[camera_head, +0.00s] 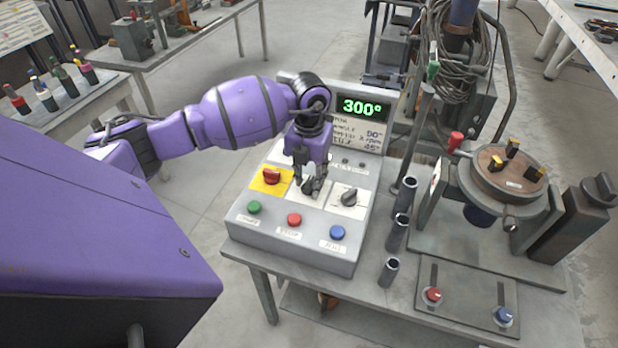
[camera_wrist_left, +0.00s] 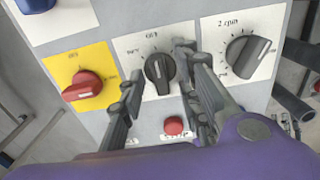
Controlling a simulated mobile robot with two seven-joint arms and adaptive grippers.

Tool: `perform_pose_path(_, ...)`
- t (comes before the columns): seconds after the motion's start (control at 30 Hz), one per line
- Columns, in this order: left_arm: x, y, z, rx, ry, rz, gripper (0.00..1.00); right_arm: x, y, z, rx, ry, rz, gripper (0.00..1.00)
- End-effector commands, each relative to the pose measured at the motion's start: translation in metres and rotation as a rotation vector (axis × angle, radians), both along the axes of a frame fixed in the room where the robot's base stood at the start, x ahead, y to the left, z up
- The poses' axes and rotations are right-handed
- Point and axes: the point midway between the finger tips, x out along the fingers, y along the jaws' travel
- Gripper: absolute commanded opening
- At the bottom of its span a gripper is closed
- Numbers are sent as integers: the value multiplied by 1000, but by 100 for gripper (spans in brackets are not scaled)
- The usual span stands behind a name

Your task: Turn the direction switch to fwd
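The grey control box (camera_head: 300,260) stands on the table, with a display reading 300°. Its middle dark knob (camera_wrist_left: 160,72), on a white plate, appears to be the direction switch. The knob's bar points roughly up in the left wrist view, near a small blurred label; another label is at its upper left. My left gripper (camera_head: 312,186) is over this plate from above. In the left wrist view its fingers (camera_wrist_left: 157,80) are apart, one on each side of the knob. Whether they touch it is unclear. My right gripper is not in view.
A red switch (camera_head: 271,176) on a yellow plate is left of the middle knob; another dark knob (camera_head: 349,196) is right. Green (camera_head: 254,207), red (camera_head: 294,219) and blue (camera_head: 337,232) buttons line the front. A round-topped positioner (camera_head: 509,165) stands right.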

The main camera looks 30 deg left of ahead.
Motion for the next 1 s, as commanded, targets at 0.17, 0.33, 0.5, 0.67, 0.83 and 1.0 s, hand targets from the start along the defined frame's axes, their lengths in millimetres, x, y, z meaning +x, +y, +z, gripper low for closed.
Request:
perform_pose_path(0.17, 0, 0, 0, 0, 1, 0, 31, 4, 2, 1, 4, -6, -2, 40)
perform_pose_path(0.33, 0, 0, 0, -1, 1, 0, 9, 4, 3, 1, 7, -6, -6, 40)
perform_pose_path(0.5, 0, 0, 0, -1, 1, 0, 0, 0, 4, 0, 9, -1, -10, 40)
perform_pose_path(0.67, 0, 0, 0, -1, 1, -7, 0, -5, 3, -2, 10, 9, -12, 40)
perform_pose_path(0.83, -1, 0, -1, -1, 4, -50, 0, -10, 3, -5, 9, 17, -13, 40)
perform_pose_path(1.0, 0, 0, -2, 0, 4, -145, 0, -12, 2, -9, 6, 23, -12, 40)
